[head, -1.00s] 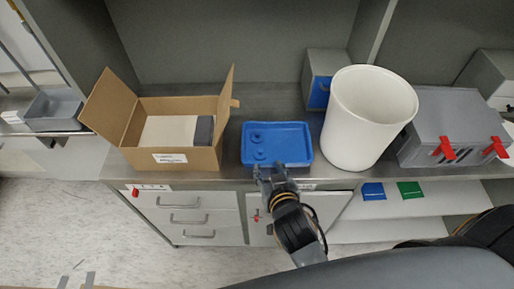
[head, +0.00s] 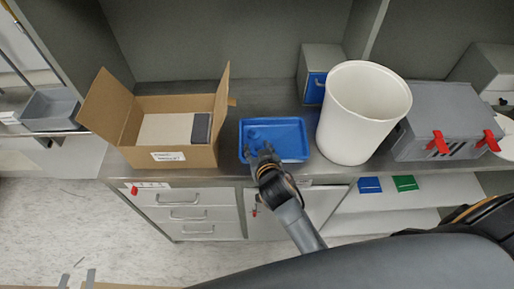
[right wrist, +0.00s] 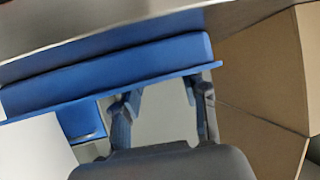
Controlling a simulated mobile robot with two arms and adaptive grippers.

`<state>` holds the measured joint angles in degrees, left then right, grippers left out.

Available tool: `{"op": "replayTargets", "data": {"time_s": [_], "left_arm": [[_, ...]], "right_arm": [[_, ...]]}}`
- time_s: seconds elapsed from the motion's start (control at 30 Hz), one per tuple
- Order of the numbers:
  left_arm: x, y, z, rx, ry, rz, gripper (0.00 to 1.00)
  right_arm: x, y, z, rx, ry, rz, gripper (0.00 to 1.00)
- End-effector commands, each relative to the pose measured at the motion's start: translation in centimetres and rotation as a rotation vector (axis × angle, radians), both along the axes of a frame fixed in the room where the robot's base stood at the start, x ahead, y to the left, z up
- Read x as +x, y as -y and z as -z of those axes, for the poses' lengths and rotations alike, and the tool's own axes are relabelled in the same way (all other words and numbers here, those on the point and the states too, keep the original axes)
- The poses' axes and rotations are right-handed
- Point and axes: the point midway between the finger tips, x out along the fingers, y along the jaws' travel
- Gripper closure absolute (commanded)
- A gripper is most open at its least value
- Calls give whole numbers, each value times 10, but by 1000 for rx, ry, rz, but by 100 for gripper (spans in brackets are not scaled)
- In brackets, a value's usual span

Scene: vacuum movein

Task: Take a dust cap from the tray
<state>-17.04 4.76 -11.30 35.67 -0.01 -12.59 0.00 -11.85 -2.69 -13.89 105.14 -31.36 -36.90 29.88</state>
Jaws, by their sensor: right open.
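A blue tray (head: 286,140) lies on the grey counter between the cardboard box and the white bin. A blue dust cap (head: 254,134) lies in its left part. A second cap, nearer the front, is hidden or hard to make out behind my right gripper (head: 260,156). This gripper is open and reaches over the front left edge of the tray, just in front of the visible cap. In the right wrist view, the open fingers (right wrist: 163,108) show against the blue tray wall (right wrist: 110,66), with no cap visible between them. My left gripper is out of view.
An open cardboard box (head: 170,157) stands left of the tray. A tall white bin (head: 362,115) stands close on its right. A grey case with red latches (head: 440,130) is farther right. A grey box with a blue front (head: 316,88) stands behind.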

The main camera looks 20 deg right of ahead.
Motion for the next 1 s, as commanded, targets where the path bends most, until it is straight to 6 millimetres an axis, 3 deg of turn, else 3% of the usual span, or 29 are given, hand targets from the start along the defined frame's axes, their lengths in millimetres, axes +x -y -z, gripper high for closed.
{"op": "replayTargets", "data": {"time_s": [0.03, 0.23, 0.73, 0.9, 1.0], "left_arm": [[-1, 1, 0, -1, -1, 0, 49], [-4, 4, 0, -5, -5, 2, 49], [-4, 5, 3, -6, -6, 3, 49], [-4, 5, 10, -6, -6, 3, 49], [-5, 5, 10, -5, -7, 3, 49]], "right_arm": [[0, 0, 0, 0, 0, 0, 57], [0, 0, 0, 0, 0, 0, 96], [0, 0, -6, 0, 1, 1, 97], [1, 0, -30, 3, 7, 2, 97], [-16, 4, -48, 1, 2, 2, 97]]}}
